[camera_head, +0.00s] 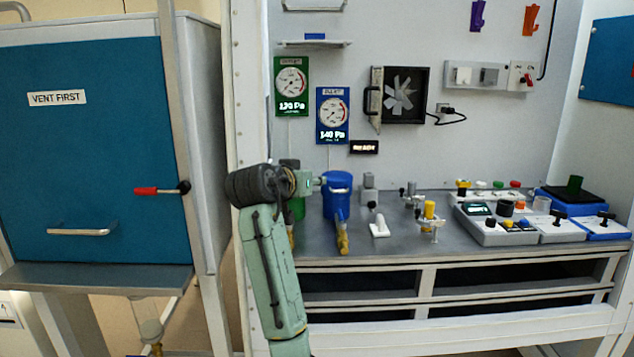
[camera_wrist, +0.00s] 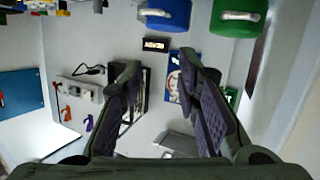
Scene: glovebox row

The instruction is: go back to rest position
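My gripper (camera_wrist: 158,68) shows in the wrist view with its two dark fingers apart and nothing between them. The wrist view is upside down. In the head view my green arm rises at the left end of the bench, and its end stands in front of the green canister (camera_head: 297,207), hiding much of it. The blue canister (camera_head: 337,195) stands just right of the arm's end. In the wrist view the blue canister (camera_wrist: 168,14) and the green canister (camera_wrist: 238,18) show at the top edge, apart from the fingers.
The grey bench (camera_head: 385,243) carries valves and control boxes (camera_head: 490,228) at the right. A white frame post (camera_head: 247,90) is close to my arm. The blue "VENT FIRST" cabinet (camera_head: 95,145) stands left. Gauges (camera_head: 292,85) and a fan box (camera_head: 402,95) hang on the back wall.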

